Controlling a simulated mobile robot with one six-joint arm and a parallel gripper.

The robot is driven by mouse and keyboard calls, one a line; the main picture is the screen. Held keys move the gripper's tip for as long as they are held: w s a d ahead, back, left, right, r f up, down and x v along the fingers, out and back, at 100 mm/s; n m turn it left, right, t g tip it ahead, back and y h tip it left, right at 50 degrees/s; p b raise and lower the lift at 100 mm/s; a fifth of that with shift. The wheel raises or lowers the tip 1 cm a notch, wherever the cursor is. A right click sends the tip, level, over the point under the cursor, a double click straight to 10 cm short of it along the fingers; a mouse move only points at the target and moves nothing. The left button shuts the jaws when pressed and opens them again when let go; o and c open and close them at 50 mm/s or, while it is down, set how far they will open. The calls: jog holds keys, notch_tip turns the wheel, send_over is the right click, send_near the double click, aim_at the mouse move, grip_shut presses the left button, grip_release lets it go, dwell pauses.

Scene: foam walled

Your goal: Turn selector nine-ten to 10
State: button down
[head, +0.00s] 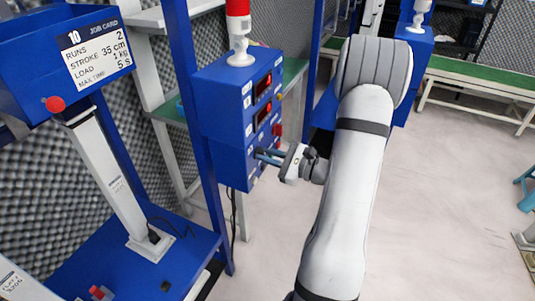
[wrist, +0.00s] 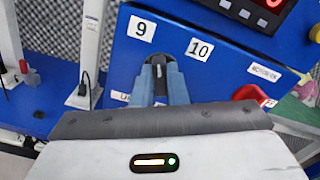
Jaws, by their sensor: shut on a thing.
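The selector (wrist: 158,62) is a small dark knob on the blue panel (wrist: 105,75) in the wrist view. It sits below and between the white labels 9 (wrist: 141,28) and 10 (wrist: 200,47). My gripper (wrist: 159,82) is shut on it, with one blue-grey finger on each side. Which label the knob points to I cannot tell, as the fingers hide much of it. In the head view my gripper (head: 263,156) reaches the lower front of the blue control box (head: 222,105); the selector is hidden there.
A red display (wrist: 262,8) is above the selector, and a red knob (wrist: 250,93) is to its right. A red beacon (head: 238,25) stands on the box. A job card (head: 95,50) hangs at upper left. The floor (head: 440,200) at right is mostly clear.

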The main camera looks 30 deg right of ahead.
jog(key=m+p, duration=0.2)
jog(key=m, duration=0.1)
jog(key=m+p, duration=0.3)
jog(key=shift+d+r, duration=0.1)
jog(key=shift+r, duration=0.1)
jog(key=m+p, duration=0.3)
jog(key=m, duration=0.1)
jog(key=shift+f+m+p, duration=0.15)
jog(key=shift+m+p, duration=0.15)
dwell(0.3)
jog(key=c, duration=1.4)
grip_release()
jog(key=shift+c, duration=0.2)
jog(key=shift+d, duration=0.1)
jog(key=v, duration=0.7)
jog(key=shift+s+d+b, duration=0.2)
jog(key=shift+s+b, duration=0.05)
jog(key=shift+b, duration=0.2)
